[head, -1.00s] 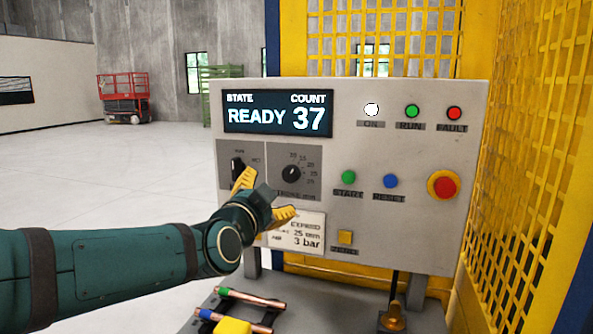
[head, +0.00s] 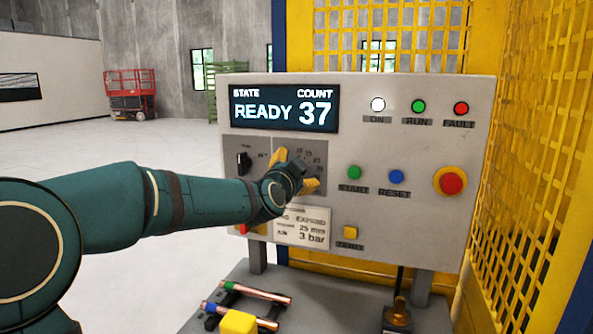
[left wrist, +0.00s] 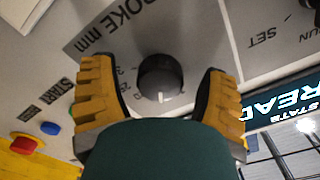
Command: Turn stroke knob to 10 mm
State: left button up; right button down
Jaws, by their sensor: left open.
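The black round stroke knob (left wrist: 160,77) shows in the left wrist view, with a white pointer mark on it directed toward the bottom of the picture. The "STROKE mm" label (left wrist: 120,25) is above it there. In the head view the knob is mostly hidden behind my left gripper (head: 297,168). My left gripper is open, with one yellow finger on each side of the knob. In the left wrist view gaps show between the knob and both fingers. Most of the scale numbers are hidden or too small to read. My right gripper is not in view.
The grey control panel (head: 395,225) carries a READY 37 display (head: 284,108), a mode selector (head: 243,163), green and blue buttons, and a red emergency stop (head: 452,183). A card (head: 303,226) reads 25 mm, 3 bar. Copper tubes (head: 255,291) lie below.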

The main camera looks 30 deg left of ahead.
pick_arm(q)
jog(key=shift+w, duration=0.1)
jog(key=c, duration=1.2)
jog(key=shift+n, duration=0.4)
jog(key=shift+n+b, duration=0.55)
jog(key=shift+n, duration=0.35)
jog(key=shift+n+b, duration=0.55)
jog(key=shift+n, duration=1.05)
